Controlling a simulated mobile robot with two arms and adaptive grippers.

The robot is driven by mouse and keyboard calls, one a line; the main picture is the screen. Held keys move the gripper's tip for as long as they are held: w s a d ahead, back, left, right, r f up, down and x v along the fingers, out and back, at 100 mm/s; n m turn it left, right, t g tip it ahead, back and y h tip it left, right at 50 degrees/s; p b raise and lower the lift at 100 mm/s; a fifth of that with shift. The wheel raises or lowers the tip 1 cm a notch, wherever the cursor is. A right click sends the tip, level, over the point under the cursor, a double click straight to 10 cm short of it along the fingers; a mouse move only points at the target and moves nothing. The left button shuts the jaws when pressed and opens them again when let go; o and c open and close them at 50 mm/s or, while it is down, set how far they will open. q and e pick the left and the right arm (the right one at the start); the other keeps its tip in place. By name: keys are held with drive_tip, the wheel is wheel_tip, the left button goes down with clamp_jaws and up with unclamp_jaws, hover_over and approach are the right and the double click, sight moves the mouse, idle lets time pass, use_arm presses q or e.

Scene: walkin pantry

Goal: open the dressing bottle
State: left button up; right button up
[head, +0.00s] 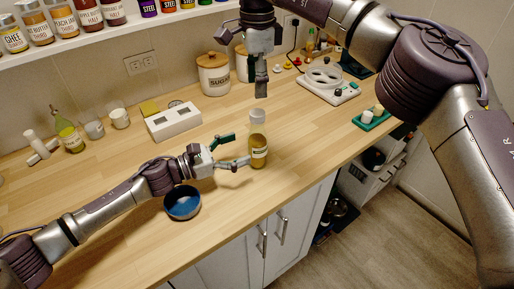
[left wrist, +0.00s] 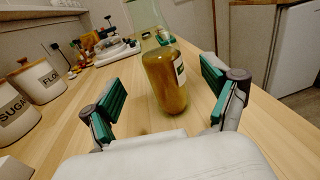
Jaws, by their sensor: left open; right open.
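The dressing bottle (head: 258,152) stands upright on the wooden counter, with amber contents, a label and a pale cap (head: 258,116). My left gripper (head: 240,150) is open beside it, with its fingers toward the bottle. In the left wrist view the bottle (left wrist: 165,85) shows between and beyond the two green-padded fingers (left wrist: 162,98), apart from both; its top is cut off by the picture edge. My right gripper (head: 261,92) points down above the cap, open and empty, seen edge-on; a gap shows between it and the cap.
A blue bowl (head: 183,203) sits on the counter near my left forearm. A white hob-like unit (head: 326,82) and green tray (head: 372,119) are at right. The counter's front edge is close to the bottle.

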sight(248, 145)
use_arm(q)
drive_tip(key=x, duration=0.4)
drive_tip(key=shift+w+d, duration=0.15)
drive_tip(key=shift+d, duration=0.1)
drive_tip(key=shift+w+d+r, duration=0.15)
drive_tip(key=shift+d, duration=0.35)
drive_tip(key=shift+w, duration=0.2)
drive_tip(key=shift+c, duration=0.2)
clamp_jaws()
